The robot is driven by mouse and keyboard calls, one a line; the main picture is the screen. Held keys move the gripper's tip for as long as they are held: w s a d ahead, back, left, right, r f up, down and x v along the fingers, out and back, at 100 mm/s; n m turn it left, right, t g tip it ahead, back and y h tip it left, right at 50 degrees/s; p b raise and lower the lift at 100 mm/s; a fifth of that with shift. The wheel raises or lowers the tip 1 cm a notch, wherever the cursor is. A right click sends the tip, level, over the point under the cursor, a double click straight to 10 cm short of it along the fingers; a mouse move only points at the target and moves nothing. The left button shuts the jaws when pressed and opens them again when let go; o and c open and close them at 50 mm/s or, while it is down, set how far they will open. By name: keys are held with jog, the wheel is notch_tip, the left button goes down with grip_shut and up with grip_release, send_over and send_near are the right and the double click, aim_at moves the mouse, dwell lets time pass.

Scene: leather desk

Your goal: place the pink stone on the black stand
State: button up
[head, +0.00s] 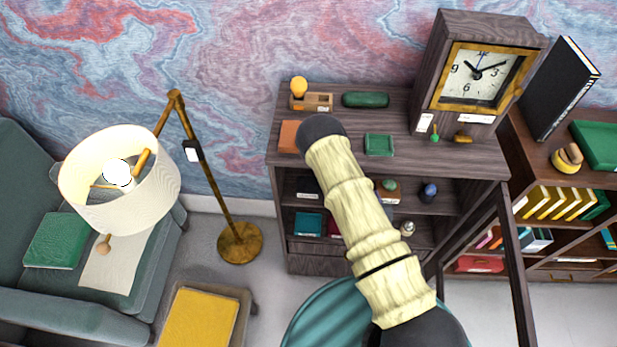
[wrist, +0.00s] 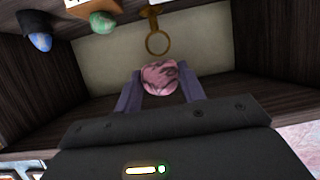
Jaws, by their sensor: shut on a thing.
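The pink stone (wrist: 163,78), with dark markings, sits between the two fingers of my gripper (wrist: 160,90) in the wrist view. The gripper is shut on it, inside a dark wooden shelf compartment. A blue stone (wrist: 40,41) and a green stone (wrist: 103,22) are at the upper left of that view, apart from my gripper. The head view also shows the blue stone (head: 429,191) and the green stone (head: 389,184) on a shelf. I cannot make out a free black stand in either view. My arm hides the gripper and the pink stone in the head view.
A gold ring-shaped object (wrist: 157,41) lies beyond the pink stone in the wrist view. The dark shelf unit (head: 470,160) carries a clock (head: 480,73) and a green tray (head: 380,145) on top. A floor lamp (head: 120,180) stands left.

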dwell(0.3)
jog(key=f+n+g+y+b, duration=0.1)
jog(key=n+y+b, duration=0.1)
jog(key=b, duration=0.5)
jog(key=a+f+n+g+y+b, duration=0.1)
jog(key=f+n+y+b, duration=0.1)
jog(key=b, duration=0.5)
jog(key=a+f+n+g+y+b, duration=0.1)
jog(key=n+y+b, duration=0.3)
jog(key=b, duration=0.4)
jog(key=shift+s+a+f+g+y, duration=0.15)
jog(key=shift+s+a+g+y, duration=0.15)
jog(key=shift+y, duration=0.3)
jog(key=shift+w, duration=0.1)
